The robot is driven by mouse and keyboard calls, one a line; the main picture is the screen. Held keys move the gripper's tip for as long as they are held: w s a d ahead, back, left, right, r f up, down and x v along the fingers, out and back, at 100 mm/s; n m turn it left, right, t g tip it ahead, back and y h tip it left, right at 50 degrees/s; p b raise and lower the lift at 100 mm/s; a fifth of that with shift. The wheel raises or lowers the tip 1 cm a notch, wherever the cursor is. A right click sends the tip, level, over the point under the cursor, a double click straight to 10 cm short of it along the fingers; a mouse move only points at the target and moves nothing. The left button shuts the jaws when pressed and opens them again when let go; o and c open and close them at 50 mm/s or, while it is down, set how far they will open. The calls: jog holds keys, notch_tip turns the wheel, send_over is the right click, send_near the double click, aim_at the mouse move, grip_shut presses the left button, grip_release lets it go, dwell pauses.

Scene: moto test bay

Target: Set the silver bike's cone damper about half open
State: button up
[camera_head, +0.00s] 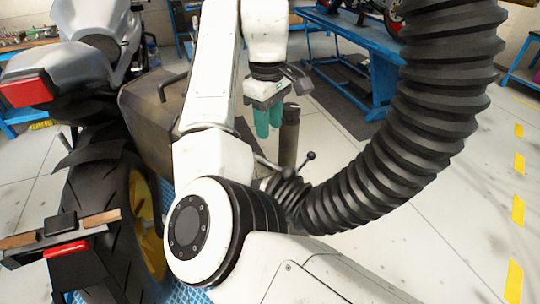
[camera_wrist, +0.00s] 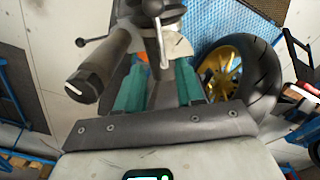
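The silver bike (camera_head: 92,40) stands at the left, its rear wheel toward me. The black ribbed hose (camera_head: 430,100) ends in a dark cone (camera_head: 287,188), partly hidden behind my arm. Thin levers with a black ball end (camera_head: 310,156) stick out there. I cannot tell how far the damper is turned. My gripper (camera_head: 268,128) has teal fingers, parted and empty, pointing down above and behind the cone. They show in the wrist view too (camera_wrist: 162,75).
A dark upright cylinder (camera_head: 290,135) stands close beside my fingers; it also shows in the wrist view (camera_wrist: 95,75). A blue bench (camera_head: 350,40) stands behind. Floor at the right is clear, with yellow dashes (camera_head: 517,210).

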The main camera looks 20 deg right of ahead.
aim_at(270, 162)
notch_tip(270, 162, down, 10)
jog(key=shift+d+f+p, duration=0.1)
jog(key=shift+p, duration=0.6)
grip_shut()
dwell(1.1)
